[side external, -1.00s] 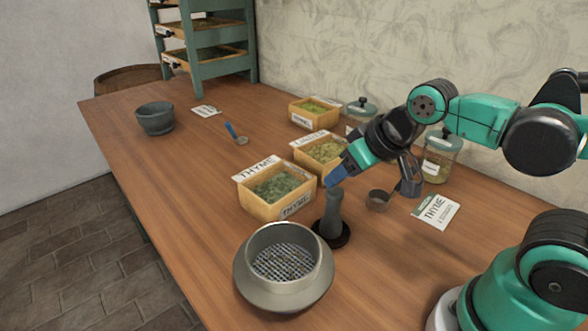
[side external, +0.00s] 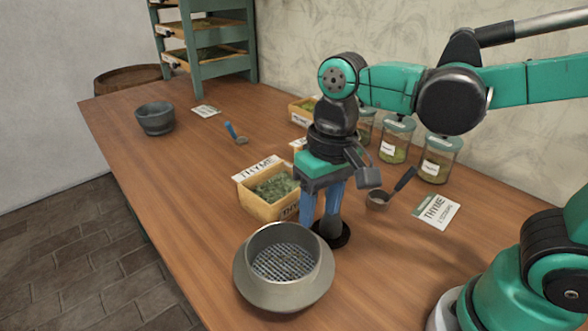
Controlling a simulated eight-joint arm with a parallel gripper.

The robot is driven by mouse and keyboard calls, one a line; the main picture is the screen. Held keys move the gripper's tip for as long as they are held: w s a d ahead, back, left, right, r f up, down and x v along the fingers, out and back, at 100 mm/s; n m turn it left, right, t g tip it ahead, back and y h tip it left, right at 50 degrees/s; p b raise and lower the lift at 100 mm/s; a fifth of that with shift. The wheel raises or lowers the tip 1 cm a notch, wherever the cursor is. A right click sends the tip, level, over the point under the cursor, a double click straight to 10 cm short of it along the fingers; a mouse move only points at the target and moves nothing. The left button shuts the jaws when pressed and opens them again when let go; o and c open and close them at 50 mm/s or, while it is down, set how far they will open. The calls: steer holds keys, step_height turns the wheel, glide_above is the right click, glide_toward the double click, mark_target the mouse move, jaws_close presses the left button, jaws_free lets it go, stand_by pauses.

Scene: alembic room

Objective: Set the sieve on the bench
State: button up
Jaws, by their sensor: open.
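The sieve (side external: 283,262) is a round grey ring with a wire mesh floor and some green bits on the mesh. It rests upright on a wide grey bowl (side external: 262,300) on the wooden bench (side external: 190,215) at the front. My gripper (side external: 321,215) points down with its blue fingers apart, just behind and to the right of the sieve's rim. A dark grey upright piece on a black round base (side external: 336,237) stands at the fingers and is partly hidden by them. I cannot tell whether the fingers touch it. The sieve is not between the fingers.
A thyme box (side external: 268,188) stands behind the sieve, left of my gripper. A small dark scoop (side external: 378,200), a thyme card (side external: 436,210) and glass jars (side external: 438,160) are to the right. A mortar (side external: 155,118) stands far left. The bench left of the sieve is clear.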

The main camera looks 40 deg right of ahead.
mark_target(316, 238)
steer(key=shift+s+a+f+g, duration=0.1)
steer(key=shift+a+f+g, duration=0.2)
steer(key=shift+f, duration=2.5)
jaws_close()
